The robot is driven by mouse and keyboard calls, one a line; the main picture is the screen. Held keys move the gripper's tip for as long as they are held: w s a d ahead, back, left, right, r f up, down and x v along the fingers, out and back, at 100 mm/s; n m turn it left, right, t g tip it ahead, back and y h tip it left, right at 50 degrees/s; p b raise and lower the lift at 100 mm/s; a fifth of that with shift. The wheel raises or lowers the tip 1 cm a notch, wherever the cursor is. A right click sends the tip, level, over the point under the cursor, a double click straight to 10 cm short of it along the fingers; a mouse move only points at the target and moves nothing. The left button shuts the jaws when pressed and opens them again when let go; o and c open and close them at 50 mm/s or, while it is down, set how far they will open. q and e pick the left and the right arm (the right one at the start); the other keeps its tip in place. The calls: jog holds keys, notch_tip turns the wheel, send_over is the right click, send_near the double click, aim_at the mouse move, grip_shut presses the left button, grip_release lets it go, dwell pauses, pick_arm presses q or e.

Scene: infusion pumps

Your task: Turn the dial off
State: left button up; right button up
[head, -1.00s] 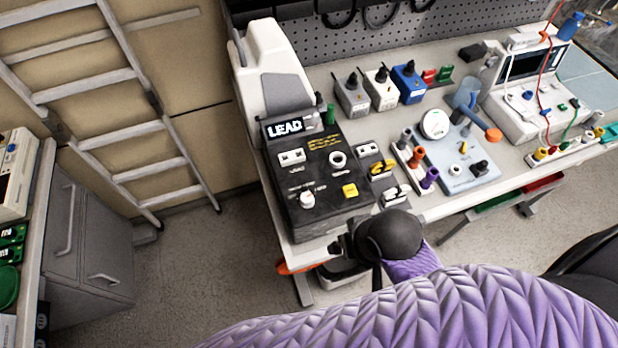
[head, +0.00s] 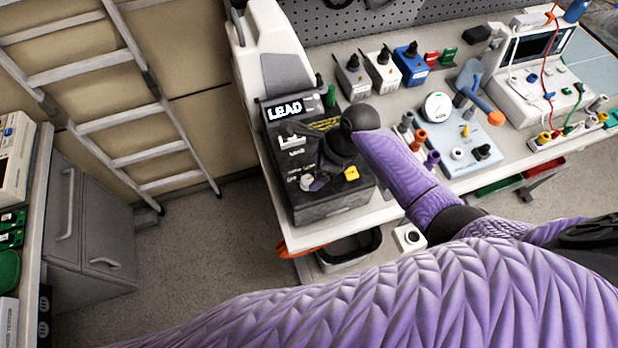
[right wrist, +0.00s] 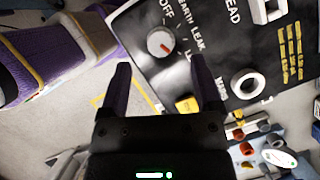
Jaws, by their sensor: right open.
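In the right wrist view the dial (right wrist: 160,43) shows whole, with a red mark, near the printed words OFF and EARTH LEAK. My right gripper (right wrist: 160,63) is open and empty. Its fingers are spread either side of the dial in the picture; I see no contact. My left gripper is not in view.
A yellow button (head: 351,173) sits right of the dial, also in the right wrist view (right wrist: 187,104). Plug boxes (head: 382,70), a gauge panel (head: 470,160) and another instrument (head: 530,85) stand farther right. A white socket piece (head: 410,237) shows past the bench's front edge.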

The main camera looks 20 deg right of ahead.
aim_at(308, 179)
jog(key=b+x, duration=0.1)
jog(key=x, duration=0.3)
jog(key=shift+f, duration=0.2)
grip_shut()
